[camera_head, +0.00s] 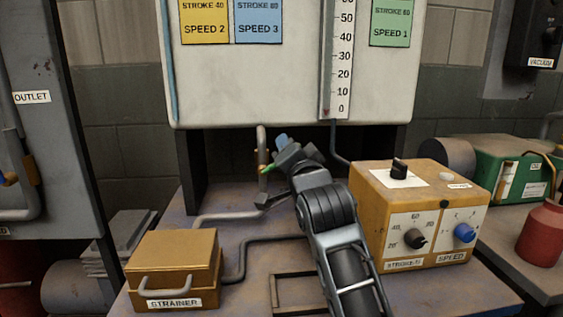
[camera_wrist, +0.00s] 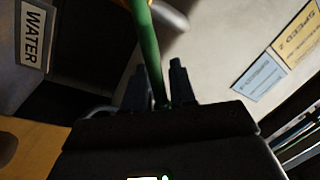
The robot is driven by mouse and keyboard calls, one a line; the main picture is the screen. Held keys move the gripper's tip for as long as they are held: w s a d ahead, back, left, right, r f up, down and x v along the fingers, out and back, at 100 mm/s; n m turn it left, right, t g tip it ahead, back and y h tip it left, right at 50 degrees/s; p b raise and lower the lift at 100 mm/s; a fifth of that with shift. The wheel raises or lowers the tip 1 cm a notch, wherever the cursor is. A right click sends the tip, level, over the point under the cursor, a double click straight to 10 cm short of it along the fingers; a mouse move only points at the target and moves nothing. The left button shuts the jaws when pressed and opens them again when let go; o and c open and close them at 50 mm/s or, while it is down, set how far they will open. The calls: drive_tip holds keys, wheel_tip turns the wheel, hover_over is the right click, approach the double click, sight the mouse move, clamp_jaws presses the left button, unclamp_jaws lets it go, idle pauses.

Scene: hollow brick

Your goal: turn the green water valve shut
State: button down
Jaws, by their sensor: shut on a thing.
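The green water valve shows as a small green bit (camera_head: 267,169) beside a vertical pipe under the pale panel in the head view. In the wrist view its long green handle (camera_wrist: 147,38) runs down from the top edge to between my fingers. My gripper (camera_wrist: 160,88) is shut on this handle, with one dark finger on each side. In the head view my gripper (camera_head: 278,158) is at the valve, and it hides much of the handle. A WATER label (camera_wrist: 34,36) is at the upper left of the wrist view.
A yellow STRAINER box (camera_head: 172,262) stands at the front left. A yellow control box (camera_head: 425,212) with knobs stands close right of my arm. The pale panel (camera_head: 280,85) hangs above the valve. A red container (camera_head: 541,235) is at the far right.

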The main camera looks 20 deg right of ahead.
drive_tip(key=f+m+b, duration=0.1)
drive_tip(key=m+b, duration=0.1)
drive_tip(key=d+f+m+h+b, duration=0.1)
drive_tip(key=m+b, duration=0.1)
drive_tip(key=f+m+b, duration=0.1)
drive_tip(key=m+b, duration=0.1)
drive_tip(key=shift+s+d, duration=0.3)
drive_tip(key=shift+d, duration=0.05)
drive_tip(key=shift+b, duration=0.3)
drive_tip(key=shift+d+r, duration=0.1)
drive_tip(key=c, duration=1.2)
unclamp_jaws()
drive_tip(key=shift+o, duration=0.2)
drive_tip(key=shift+s, duration=0.1)
drive_tip(key=v, duration=0.7)
drive_tip(key=shift+s+a, duration=0.2)
drive_tip(key=shift+s, duration=0.05)
